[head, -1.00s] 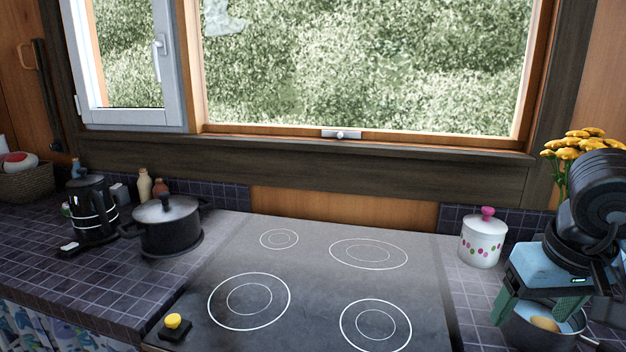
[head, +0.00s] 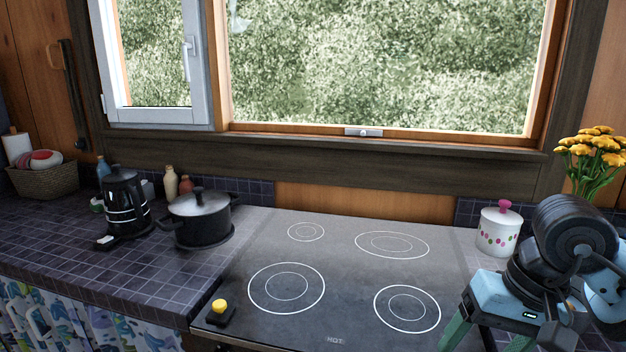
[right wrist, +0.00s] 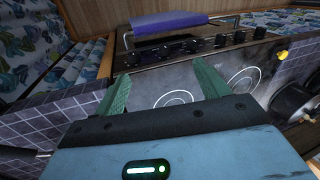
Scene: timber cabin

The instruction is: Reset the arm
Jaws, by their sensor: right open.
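My right gripper (head: 485,343) is in the lower right of the head view, beside the right edge of the cooktop. Its two green fingers are spread apart and point down. In the right wrist view the open fingers (right wrist: 160,85) stand apart with nothing between them. My left gripper is not in view.
The cooktop (head: 345,260) is bare, with a yellow-topped black object (head: 220,310) at its front left corner. A black lidded pot (head: 200,220) and black kettle (head: 124,200) stand left. A dotted canister (head: 498,232) and yellow flowers (head: 595,150) stand right. A purple cloth (right wrist: 180,20) hangs in front.

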